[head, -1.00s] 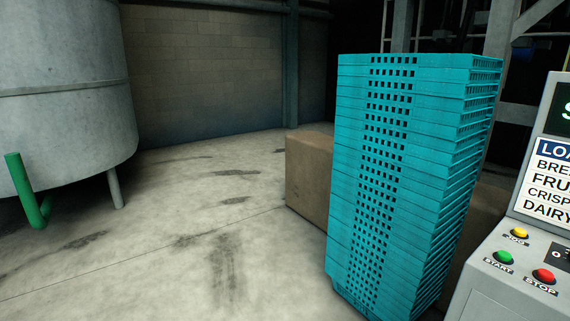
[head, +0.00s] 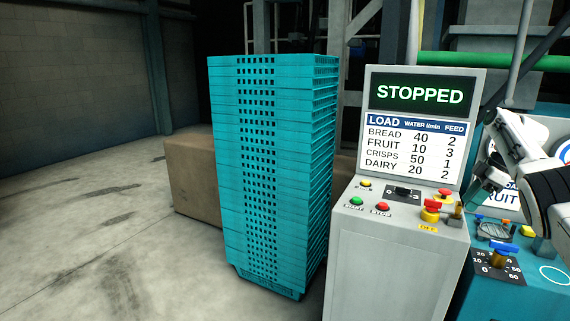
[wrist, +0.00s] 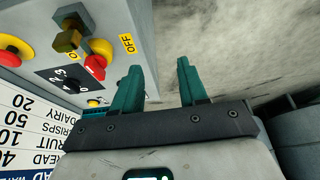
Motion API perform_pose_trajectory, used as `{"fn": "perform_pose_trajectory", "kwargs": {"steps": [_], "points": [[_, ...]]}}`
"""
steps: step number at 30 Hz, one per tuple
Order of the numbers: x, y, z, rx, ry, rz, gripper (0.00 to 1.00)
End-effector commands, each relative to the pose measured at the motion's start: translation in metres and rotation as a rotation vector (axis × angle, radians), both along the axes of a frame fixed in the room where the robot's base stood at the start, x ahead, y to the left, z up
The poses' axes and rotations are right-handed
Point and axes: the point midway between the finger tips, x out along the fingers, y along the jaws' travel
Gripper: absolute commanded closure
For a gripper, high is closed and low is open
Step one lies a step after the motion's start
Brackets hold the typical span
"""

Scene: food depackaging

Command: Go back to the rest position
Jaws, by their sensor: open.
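My gripper (wrist: 160,80) is open and empty in the wrist view, its two teal fingers spread with bare floor between and beyond them. In the head view my arm comes in from the right edge, and the teal gripper (head: 474,200) hangs tilted just right of the grey control cabinet (head: 385,262). The gap between its fingers is too small to make out there. The wrist view shows the cabinet's panel upside down on the left, with a red-handled switch (wrist: 96,62) by an OFF label, apart from the fingers.
A display (head: 420,95) on the cabinet reads STOPPED above a load table. A tall stack of teal crates (head: 272,170) stands left of it, before a brown box (head: 190,180). A teal machine (head: 540,290) with a dial is at the right. Floor at left is clear.

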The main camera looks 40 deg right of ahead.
Motion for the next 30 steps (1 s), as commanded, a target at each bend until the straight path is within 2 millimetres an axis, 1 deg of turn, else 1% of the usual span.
{"fn": "perform_pose_trajectory", "kwargs": {"steps": [1,4,7,11,14,17,20,21,23,24,26,27,29,30], "points": [[0.006,0.003,-0.008,0.007,0.003,0.005,0.57],[0.018,0.009,-0.017,0.011,0.009,0.011,0.57],[0.034,0.016,-0.029,0.018,0.016,0.021,0.57],[0.061,0.031,-0.050,0.030,0.028,0.036,0.57],[0.084,0.047,-0.070,0.040,0.038,0.048,0.57],[0.113,0.070,-0.094,0.051,0.050,0.063,0.57],[0.148,0.105,-0.127,0.066,0.067,0.079,0.57],[0.163,0.123,-0.143,0.073,0.073,0.084,0.57],[0.184,0.152,-0.166,0.083,0.084,0.090,0.57],[0.196,0.172,-0.180,0.086,0.092,0.092,0.57],[0.212,0.204,-0.201,0.094,0.103,0.091,0.57],[0.220,0.226,-0.215,0.099,0.111,0.090,0.57],[0.231,0.261,-0.235,0.105,0.122,0.084,0.57],[0.235,0.284,-0.248,0.110,0.130,0.080,0.57]]}}
